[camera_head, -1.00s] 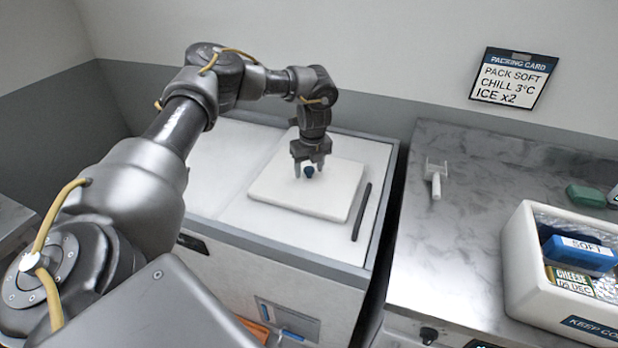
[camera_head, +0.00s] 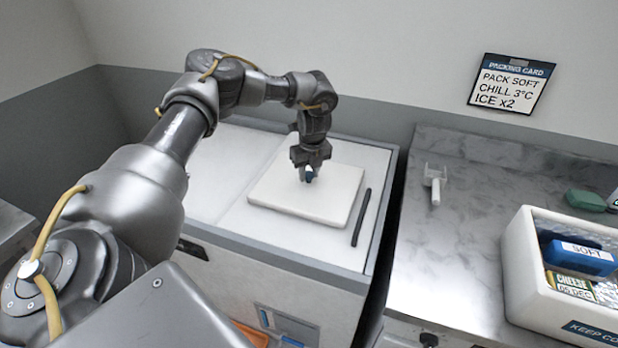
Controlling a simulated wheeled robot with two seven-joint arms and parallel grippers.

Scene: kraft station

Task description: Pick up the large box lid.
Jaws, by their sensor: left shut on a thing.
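The large box lid (camera_head: 325,198) is a flat white slab with a small dark blue knob (camera_head: 308,175) on top. It lies flat on the white top of the cabinet. My left gripper (camera_head: 307,176) points down over the lid and is shut on the knob, its fingers hiding most of it. I cannot see any gap under the lid. My right gripper is not in view.
A dark bar (camera_head: 361,217) lies just right of the lid. The marble counter (camera_head: 440,250) to the right holds a white scraper-like tool (camera_head: 435,182), a green item (camera_head: 585,200) and an open white box (camera_head: 520,265) with a blue pack and cheese inside.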

